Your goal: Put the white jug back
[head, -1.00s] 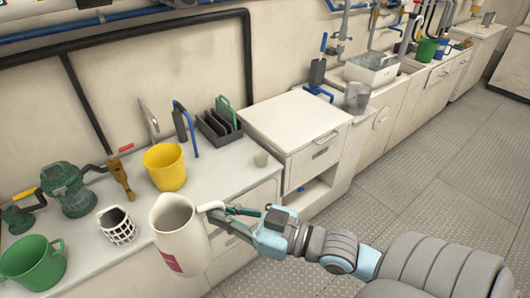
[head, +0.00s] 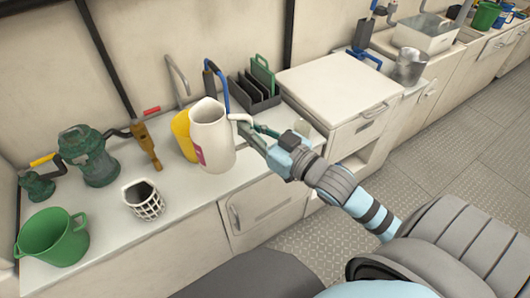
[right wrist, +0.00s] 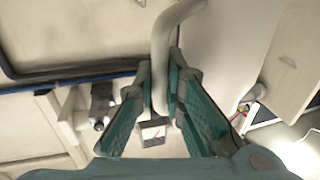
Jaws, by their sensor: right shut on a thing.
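The white jug (head: 213,140) is upright in the head view, with a pink label on its lower left side. My right gripper (head: 250,128) is shut on its handle, to the right of the jug body. In the right wrist view the green fingers of my right gripper (right wrist: 165,95) close around the white handle (right wrist: 180,25). The jug is over or at the front part of the counter (head: 185,212), in front of a yellow bucket (head: 183,135) that it partly hides. I cannot tell whether its base touches the counter. My left gripper is not in view.
A white mesh cup (head: 143,200), a green bucket (head: 52,238) and green pumps (head: 90,157) stand left on the counter. A dark rack (head: 258,92) stands behind the jug. A white cabinet (head: 338,82) rises to the right. Bare counter lies between mesh cup and jug.

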